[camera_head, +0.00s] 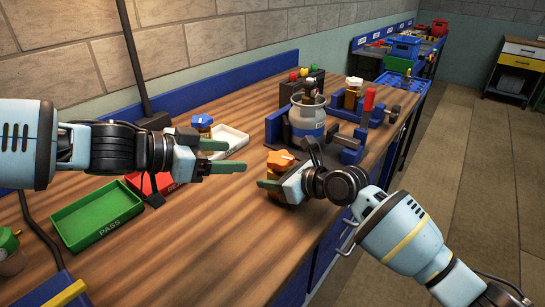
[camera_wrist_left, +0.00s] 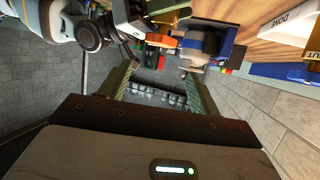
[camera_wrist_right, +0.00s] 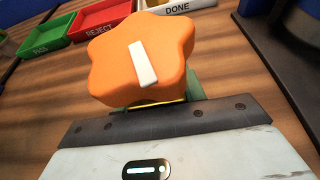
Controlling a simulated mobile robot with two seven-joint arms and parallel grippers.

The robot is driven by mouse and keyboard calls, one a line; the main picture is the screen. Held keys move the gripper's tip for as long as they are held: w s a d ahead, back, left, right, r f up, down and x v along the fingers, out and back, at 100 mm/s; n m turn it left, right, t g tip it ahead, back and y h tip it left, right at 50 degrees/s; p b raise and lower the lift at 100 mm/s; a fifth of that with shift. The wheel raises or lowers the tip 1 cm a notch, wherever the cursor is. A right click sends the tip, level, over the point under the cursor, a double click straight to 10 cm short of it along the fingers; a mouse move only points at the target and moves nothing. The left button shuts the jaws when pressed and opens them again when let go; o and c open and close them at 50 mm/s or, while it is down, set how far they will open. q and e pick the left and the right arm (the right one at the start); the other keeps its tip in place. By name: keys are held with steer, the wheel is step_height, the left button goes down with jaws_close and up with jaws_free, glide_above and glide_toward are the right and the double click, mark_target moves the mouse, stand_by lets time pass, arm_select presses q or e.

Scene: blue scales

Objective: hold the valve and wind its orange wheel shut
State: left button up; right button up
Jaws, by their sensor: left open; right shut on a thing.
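The valve's orange wheel (camera_head: 280,160) faces up over the bench; the brassy valve body (camera_head: 272,172) under it is mostly hidden. My right gripper (camera_head: 270,186) is shut on the valve below the wheel. In the right wrist view the lobed orange wheel (camera_wrist_right: 125,75), with a white bar on top, stands just beyond the jaws and hides what they grip. My left gripper (camera_head: 228,157) is open and empty, left of the wheel and apart from it, its fingers pointing toward it. The left wrist view also shows the wheel (camera_wrist_left: 160,40), beyond the open fingers.
A green PASS tray (camera_head: 95,217), a red REJECT tray (camera_head: 150,184) and a white DONE tray (camera_head: 228,140) lie left. A blue-wheeled valve (camera_head: 202,123) stands by the white tray. A grey pot (camera_head: 307,117) and blue fixtures stand behind the valve.

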mark_target(276, 157)
arm_select(q)
steer(key=x, duration=1.2)
steer(key=c, duration=0.7)
steer(key=shift+w+a+r+m+g+h, duration=0.15)
steer(key=shift+m+g+h, duration=0.2)
steer(key=shift+m+g, duration=0.35)
steer(key=shift+w+d+f+m+g+h, duration=0.15)
steer(key=shift+m+g+h, duration=0.2)
steer(key=shift+m+g, duration=0.3)
steer(key=shift+a+g, duration=0.2)
steer(key=shift+g, duration=0.05)
arm_select(e)
steer(key=shift+a, duration=0.1)
arm_select(q)
steer(key=shift+m, duration=0.25)
steer(key=o, duration=0.7)
steer(key=shift+s, duration=0.1)
